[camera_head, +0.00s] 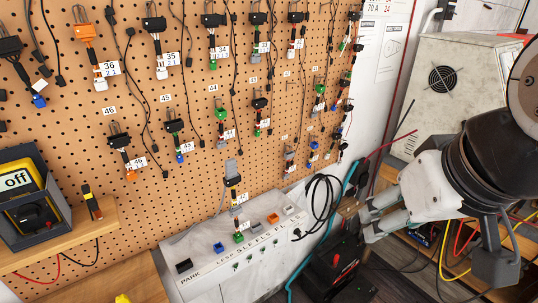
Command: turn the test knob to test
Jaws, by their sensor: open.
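No knob marked "test" can be made out in the head view. My gripper (368,221) is open and empty at the right of the picture, its fingers pointing left over the black box with a red part (338,268).
A pegboard (190,110) holds many hanging leads with numbered tags. Black cable loops (322,205), a teal hose (320,245) and loose colored wires lie near my gripper.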

